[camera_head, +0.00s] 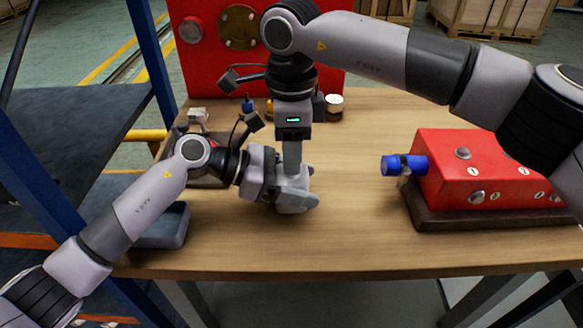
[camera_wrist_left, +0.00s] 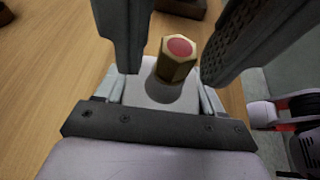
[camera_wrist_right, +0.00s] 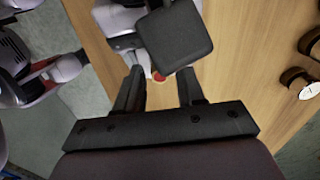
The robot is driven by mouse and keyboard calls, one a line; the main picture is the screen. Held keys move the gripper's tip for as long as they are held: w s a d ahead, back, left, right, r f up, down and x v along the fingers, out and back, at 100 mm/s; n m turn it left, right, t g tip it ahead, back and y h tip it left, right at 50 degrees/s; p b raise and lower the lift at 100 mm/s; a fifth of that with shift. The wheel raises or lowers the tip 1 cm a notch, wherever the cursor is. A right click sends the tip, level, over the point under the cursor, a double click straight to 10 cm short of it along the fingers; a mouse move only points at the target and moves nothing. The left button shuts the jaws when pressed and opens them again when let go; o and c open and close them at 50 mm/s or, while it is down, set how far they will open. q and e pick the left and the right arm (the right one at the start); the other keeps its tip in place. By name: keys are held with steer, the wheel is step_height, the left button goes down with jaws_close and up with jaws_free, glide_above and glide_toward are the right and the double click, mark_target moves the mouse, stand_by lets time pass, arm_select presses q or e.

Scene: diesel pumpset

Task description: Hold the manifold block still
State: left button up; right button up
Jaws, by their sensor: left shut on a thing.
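My left gripper (camera_head: 290,192) is low over the middle of the table and shut on the manifold block, which is mostly hidden in the head view. In the left wrist view, the grey manifold block (camera_wrist_left: 158,92) shows between the gripper's fingers. A brass hex plug (camera_wrist_left: 172,62) with a red end stands up from it. My right gripper (camera_head: 292,172) points down from directly above. Its dark fingers straddle the plug in the left wrist view, with visible gaps. In the right wrist view, the red end (camera_wrist_right: 157,76) shows between its open fingers.
A red box (camera_head: 480,165) with silver studs and a blue cylinder (camera_head: 398,165) sits on a dark base at the right. A red panel (camera_head: 205,65) stands behind the wooden table (camera_head: 350,230). Small parts lie at the back. The table's front middle is clear.

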steer(key=m, duration=0.6)
stand_by(0.5)
jaws_close()
